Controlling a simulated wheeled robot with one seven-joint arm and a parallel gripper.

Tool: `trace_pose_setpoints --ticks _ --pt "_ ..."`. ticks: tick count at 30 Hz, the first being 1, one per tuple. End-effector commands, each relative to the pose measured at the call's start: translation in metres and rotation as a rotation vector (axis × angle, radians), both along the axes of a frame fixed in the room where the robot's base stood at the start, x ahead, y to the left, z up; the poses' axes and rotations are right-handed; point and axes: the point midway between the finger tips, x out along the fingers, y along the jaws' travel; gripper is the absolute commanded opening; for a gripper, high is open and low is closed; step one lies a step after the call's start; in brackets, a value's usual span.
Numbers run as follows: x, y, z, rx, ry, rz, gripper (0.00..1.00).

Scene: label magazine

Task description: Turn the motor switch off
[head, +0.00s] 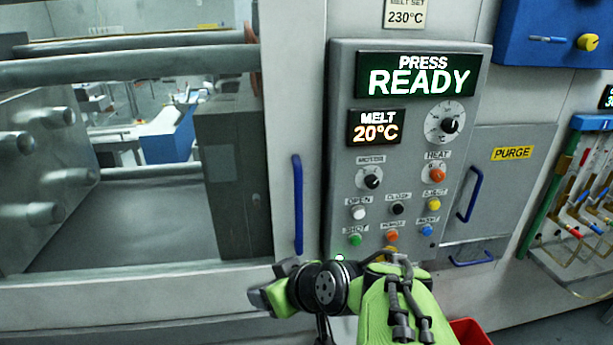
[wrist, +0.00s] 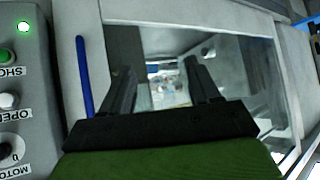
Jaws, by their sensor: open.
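The motor switch (head: 372,181) is a black round knob with a pale pointer mark, under the MOTOR label on the grey control panel (head: 345,100). In the wrist view the knob (wrist: 10,150) shows at the lower left edge, partly cut off. My gripper (wrist: 163,80) is open, with nothing between its two dark fingers. It faces the press window, to one side of the panel, and is apart from the knob. In the head view my green arm is below the panel; the fingers cannot be made out there.
The panel also has a larger dial (head: 449,125), a HEAT knob (head: 437,174) and several coloured buttons. A blue handle (head: 298,204) stands left of the panel, another (head: 469,195) right of it. The display (head: 418,75) reads PRESS READY. A red bin (head: 470,331) is at the bottom.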

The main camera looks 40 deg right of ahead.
Motion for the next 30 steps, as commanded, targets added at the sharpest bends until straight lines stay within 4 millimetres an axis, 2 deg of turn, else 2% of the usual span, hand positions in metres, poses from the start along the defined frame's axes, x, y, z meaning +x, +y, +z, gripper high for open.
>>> trace_pose_setpoints --ticks 5,8,11,12,15,18,20,23,30 --pt "0.009 -0.046 0.003 0.019 -0.144 -0.089 0.61" --pt "0.008 -0.084 0.011 0.019 -0.268 -0.174 0.61" --pt "-0.01 -0.142 0.025 -0.007 -0.435 -0.322 0.61" --pt "-0.023 -0.167 0.032 -0.027 -0.506 -0.394 0.61" --pt "-0.058 -0.215 0.049 -0.082 -0.645 -0.549 0.61" --pt "-0.081 -0.237 0.059 -0.119 -0.714 -0.632 0.61" --pt "-0.084 -0.242 0.062 -0.127 -0.729 -0.647 0.61" --pt "-0.073 -0.248 0.064 -0.125 -0.729 -0.643 0.61" --pt "-0.022 -0.278 0.068 -0.123 -0.728 -0.64 0.61"
